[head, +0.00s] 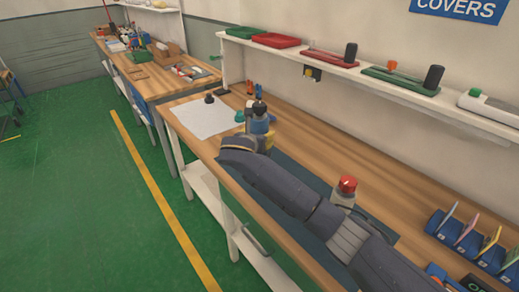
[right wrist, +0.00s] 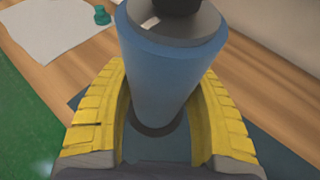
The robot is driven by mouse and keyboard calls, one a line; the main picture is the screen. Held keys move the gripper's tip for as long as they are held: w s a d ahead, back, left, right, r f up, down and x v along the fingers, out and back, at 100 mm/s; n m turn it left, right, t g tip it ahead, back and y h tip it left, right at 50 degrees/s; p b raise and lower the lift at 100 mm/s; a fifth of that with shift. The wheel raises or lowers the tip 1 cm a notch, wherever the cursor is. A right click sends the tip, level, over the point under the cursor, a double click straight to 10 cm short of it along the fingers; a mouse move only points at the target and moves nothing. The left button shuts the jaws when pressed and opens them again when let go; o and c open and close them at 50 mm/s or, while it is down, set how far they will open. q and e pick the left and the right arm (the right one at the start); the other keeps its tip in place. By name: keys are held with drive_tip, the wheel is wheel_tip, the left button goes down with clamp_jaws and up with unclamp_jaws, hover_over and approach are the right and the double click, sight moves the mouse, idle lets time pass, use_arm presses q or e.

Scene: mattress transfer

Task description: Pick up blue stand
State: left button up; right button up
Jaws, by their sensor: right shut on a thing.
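The blue stand (right wrist: 165,80) is an upright blue cylinder with a grey top and a dark knob, seen large in the right wrist view. In the head view it shows small (head: 260,122) above the bench, partly hidden by my right arm. My right gripper (right wrist: 160,130) has yellow padded fingers, one on each side of the cylinder, shut on it. In the head view the gripper is mostly hidden behind the wrist. I cannot tell whether the stand's base touches the bench. My left gripper is in neither view.
A dark mat (head: 290,178) lies on the wooden bench (head: 310,142). A white sheet (head: 200,118), a black knobbed piece (head: 209,98) and a green piece (head: 239,116) lie beyond. A shelf (head: 340,70) overhangs the back.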

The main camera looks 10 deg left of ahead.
sight(257, 109)
wheel_tip(257, 109, up, 11)
drive_tip(key=shift+f, duration=0.2)
idle(0.3)
drive_tip(key=shift+f, duration=7.3)
